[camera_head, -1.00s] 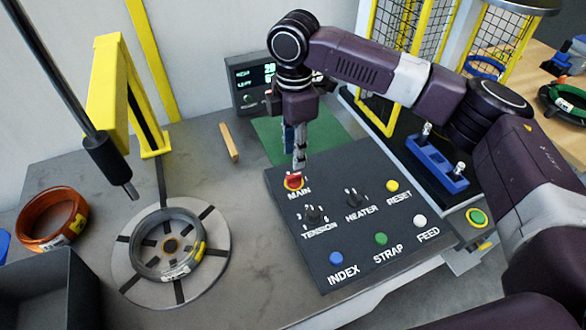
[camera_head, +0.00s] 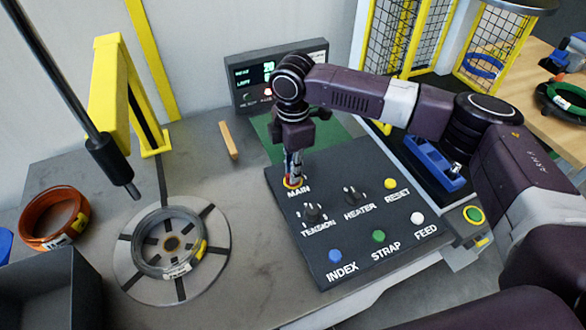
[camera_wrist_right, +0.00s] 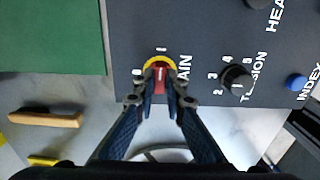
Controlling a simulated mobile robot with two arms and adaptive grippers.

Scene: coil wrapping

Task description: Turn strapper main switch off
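The strapper main switch is a red knob on a yellow ring, marked MAIN, on the dark control panel (camera_head: 335,225). Contact cannot be told. My left gripper is not in view.
TENSION (camera_head: 313,213) and HEATER (camera_head: 352,196) knobs and several coloured buttons sit close by on the panel. A display box (camera_head: 262,80) stands behind. A coil (camera_head: 170,243) lies on the turntable at left; an orange coil (camera_head: 52,217) and a dark bin (camera_head: 50,290) are farther left.

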